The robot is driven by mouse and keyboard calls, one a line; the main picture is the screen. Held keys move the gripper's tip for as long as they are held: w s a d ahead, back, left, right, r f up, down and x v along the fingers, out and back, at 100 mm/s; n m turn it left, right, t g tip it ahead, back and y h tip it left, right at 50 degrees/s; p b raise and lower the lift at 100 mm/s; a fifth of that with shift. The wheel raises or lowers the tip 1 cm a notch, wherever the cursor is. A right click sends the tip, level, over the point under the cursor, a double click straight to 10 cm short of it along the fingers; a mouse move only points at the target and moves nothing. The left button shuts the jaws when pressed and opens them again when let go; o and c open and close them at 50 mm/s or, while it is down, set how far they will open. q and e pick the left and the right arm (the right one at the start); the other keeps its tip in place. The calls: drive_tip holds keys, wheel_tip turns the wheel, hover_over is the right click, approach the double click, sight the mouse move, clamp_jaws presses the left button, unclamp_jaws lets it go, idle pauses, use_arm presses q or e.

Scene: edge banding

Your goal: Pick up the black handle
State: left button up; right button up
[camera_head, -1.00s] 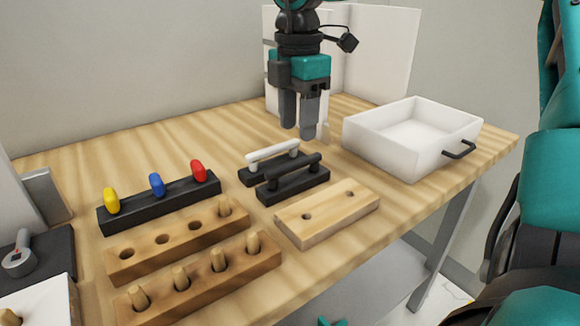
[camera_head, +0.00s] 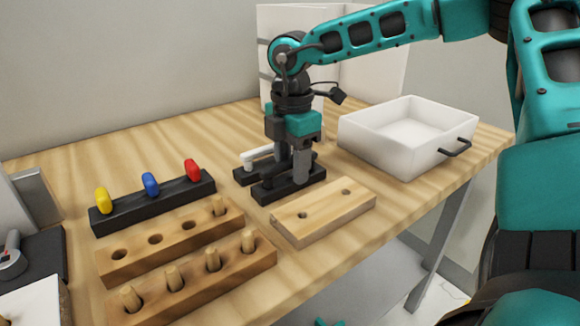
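My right gripper (camera_head: 292,176) points straight down over the handle. Its two fingers reach down to the bar at its middle and hide that part. I cannot tell whether they press on the bar. A white handle (camera_head: 257,154) on a similar dark block lies just behind and is partly hidden by the gripper. My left gripper is not in view.
A wooden block with two holes (camera_head: 325,208) lies close in front. A white open box (camera_head: 410,135) stands to the right. A dark rack (camera_head: 153,205) with yellow, blue and red pieces and two wooden peg blocks (camera_head: 170,247) are on the left.

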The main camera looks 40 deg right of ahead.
clamp_jaws()
drive_tip(key=shift+r, duration=0.1)
idle(0.3)
